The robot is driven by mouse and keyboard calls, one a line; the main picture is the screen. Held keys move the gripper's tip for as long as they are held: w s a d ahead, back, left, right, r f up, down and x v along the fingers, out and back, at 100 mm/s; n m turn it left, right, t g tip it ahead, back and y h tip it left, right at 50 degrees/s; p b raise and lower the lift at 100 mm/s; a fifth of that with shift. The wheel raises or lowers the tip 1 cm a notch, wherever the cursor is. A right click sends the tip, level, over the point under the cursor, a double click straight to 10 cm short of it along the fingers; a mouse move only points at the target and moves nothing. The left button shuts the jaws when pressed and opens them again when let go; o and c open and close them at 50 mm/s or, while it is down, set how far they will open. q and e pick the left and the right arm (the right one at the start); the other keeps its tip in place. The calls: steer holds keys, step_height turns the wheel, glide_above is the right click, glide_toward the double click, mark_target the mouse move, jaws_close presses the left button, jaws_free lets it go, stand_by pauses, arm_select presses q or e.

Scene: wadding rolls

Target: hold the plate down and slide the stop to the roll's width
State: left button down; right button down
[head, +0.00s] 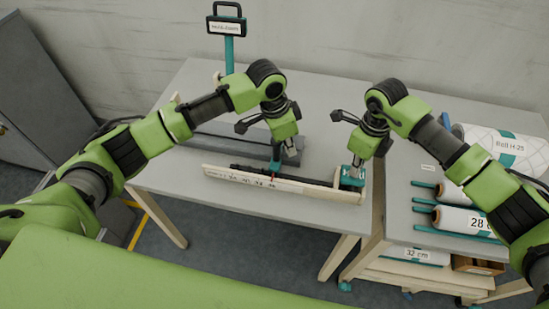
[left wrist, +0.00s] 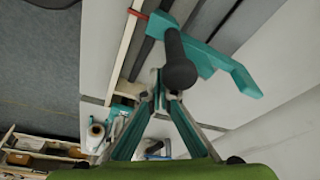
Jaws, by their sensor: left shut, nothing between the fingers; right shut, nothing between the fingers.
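The long pale plate (head: 225,176) with number marks lies along the table's front. A dark bar runs along it. A teal block (head: 352,183) sits at its right end. In the left wrist view a teal stop (left wrist: 232,74) with a black knob (left wrist: 177,62) and a red pointer (left wrist: 162,5) sits across the dark rail; in the head view my left gripper mostly hides it. My left gripper (head: 277,163) is shut and empty; its fingertips (left wrist: 160,88) are beside the knob, contact unclear. My right gripper (head: 355,165) is shut and empty, directly above or on the teal block.
A grey bar (head: 225,144) lies behind the plate. On the right, a side table holds a large roll (head: 505,146) labelled H-25 and a roll (head: 458,219) marked 28; a 32 cm roll (head: 415,256) lies below. A sign on a teal post (head: 228,55) stands behind.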

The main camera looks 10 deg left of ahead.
arm_select(q)
steer(key=shift+a, duration=0.55)
arm_select(e)
steer(key=shift+s+f, duration=0.1)
steer(key=shift+f, duration=0.05)
arm_select(q)
steer(key=shift+a, duration=0.35)
steer(key=a, duration=1)
stand_by(2.6)
steer(key=shift+d, duration=1.35)
arm_select(e)
steer(key=shift+r, duration=0.2)
step_height(320, 180, up, 8)
stand_by(0.8)
arm_select(q)
steer(key=shift+r, duration=0.1)
